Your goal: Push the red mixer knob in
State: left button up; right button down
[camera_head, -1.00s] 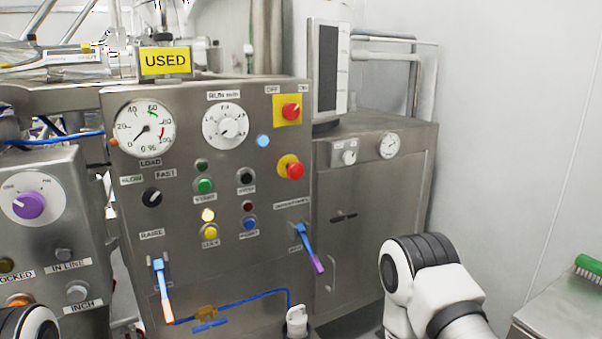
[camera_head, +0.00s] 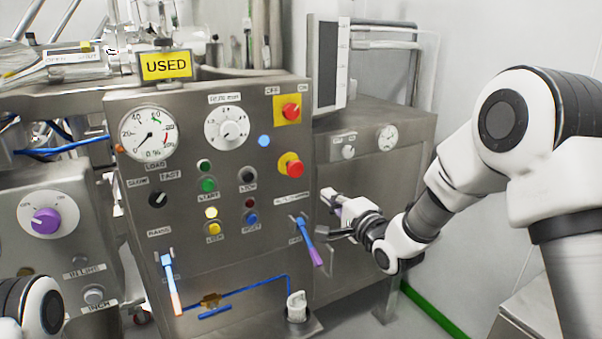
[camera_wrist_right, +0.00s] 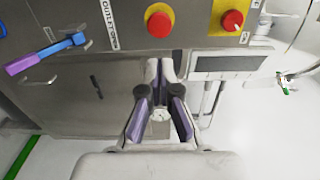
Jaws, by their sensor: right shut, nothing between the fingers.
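A red mushroom-shaped knob (camera_head: 292,166) stands out from a yellow round plate on the steel control panel (camera_head: 230,265). A second red knob (camera_head: 291,111) sits above it on a yellow square plate marked OFF and ON. In the right wrist view the mushroom knob (camera_wrist_right: 160,24) and the OFF/ON knob (camera_wrist_right: 232,20) are at the top, beyond the fingertips. My right gripper (camera_head: 330,197) is shut and empty, to the right of and below the mushroom knob, apart from it. Its fingers also show in the right wrist view (camera_wrist_right: 160,68). My left gripper is out of view.
A blue and purple lever (camera_head: 308,242) sticks out just left of my right gripper. A steel cabinet (camera_head: 375,185) stands behind the gripper. Gauges and several coloured buttons are left of the red knobs. A purple knob (camera_head: 46,221) is on the left box.

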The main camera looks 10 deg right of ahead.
aim_at(296, 167)
jog(key=p+x, duration=0.5)
jog(key=x, duration=0.7)
jog(key=shift+w+a+r, duration=0.15)
jog(key=shift+w, duration=0.25)
jog(key=shift+w+a, duration=0.1)
jog(key=shift+w, duration=0.45)
jog(key=shift+w+a, duration=0.1)
jog(key=shift+w, duration=0.15)
jog(key=shift+w+a+b, duration=0.1)
jog(key=shift+w+b, duration=0.2)
jog(key=shift+w, duration=0.15)
jog(key=shift+r, duration=0.3)
